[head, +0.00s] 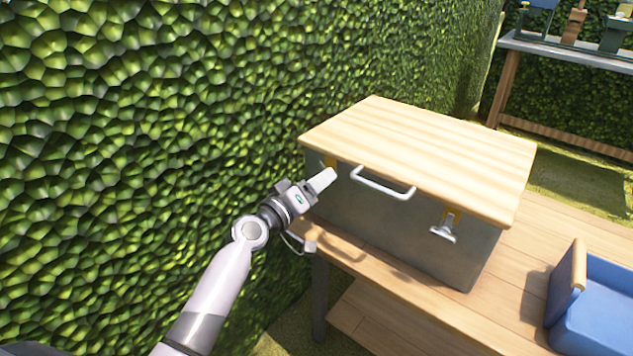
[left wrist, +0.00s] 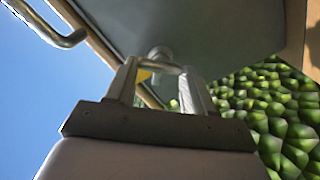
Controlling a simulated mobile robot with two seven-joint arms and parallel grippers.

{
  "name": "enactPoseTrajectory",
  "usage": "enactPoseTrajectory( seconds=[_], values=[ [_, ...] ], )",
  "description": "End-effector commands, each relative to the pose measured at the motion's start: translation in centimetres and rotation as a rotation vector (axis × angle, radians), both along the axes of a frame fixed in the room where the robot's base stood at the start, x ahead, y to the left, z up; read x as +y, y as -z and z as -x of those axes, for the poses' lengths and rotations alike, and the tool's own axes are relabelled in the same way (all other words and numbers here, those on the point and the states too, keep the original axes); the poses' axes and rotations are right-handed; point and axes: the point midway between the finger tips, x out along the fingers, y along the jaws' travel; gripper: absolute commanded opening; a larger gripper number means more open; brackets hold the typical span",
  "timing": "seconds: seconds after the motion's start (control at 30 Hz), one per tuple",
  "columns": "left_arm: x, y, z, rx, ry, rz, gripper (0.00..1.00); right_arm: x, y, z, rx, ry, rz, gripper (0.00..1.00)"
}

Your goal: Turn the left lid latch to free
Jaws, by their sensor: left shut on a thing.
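A grey box (head: 395,236) with a pale wooden lid (head: 425,150) stands on a wooden table. The lid is down. A white bar handle (head: 383,184) is at the middle of the front. The right latch (head: 443,230) is a metal T-shaped piece by a yellow plate. My left gripper (head: 328,177) is at the left end of the front and mostly hides the left latch there; a bit of yellow plate shows above it. In the left wrist view the gripper's fingers (left wrist: 165,90) are shut on the left latch (left wrist: 160,58). My right gripper is not in view.
A leafy green hedge (head: 150,130) rises close behind and left of my arm. A blue container (head: 600,305) with a wooden grip stands on the table (head: 515,260) at the right. A far bench (head: 570,50) holds several things.

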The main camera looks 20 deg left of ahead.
Motion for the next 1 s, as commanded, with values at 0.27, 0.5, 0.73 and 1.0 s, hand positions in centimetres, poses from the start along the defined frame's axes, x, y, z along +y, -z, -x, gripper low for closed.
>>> enactPoseTrajectory(
  seconds=[0.27,0.5,0.73,1.0],
  values=[
    [0.1,0.0,0.0,0.091,0.001,0.248,0.23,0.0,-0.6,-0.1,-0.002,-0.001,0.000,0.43],
    [0.1,0.1,0.0,0.164,0.000,0.449,0.23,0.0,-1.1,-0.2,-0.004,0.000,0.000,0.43],
    [0.1,0.2,0.0,0.218,-0.001,0.598,0.23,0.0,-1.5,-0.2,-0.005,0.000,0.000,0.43],
    [0.1,0.3,0.0,0.253,-0.001,0.696,0.23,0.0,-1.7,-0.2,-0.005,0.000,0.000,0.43]
  ],
)
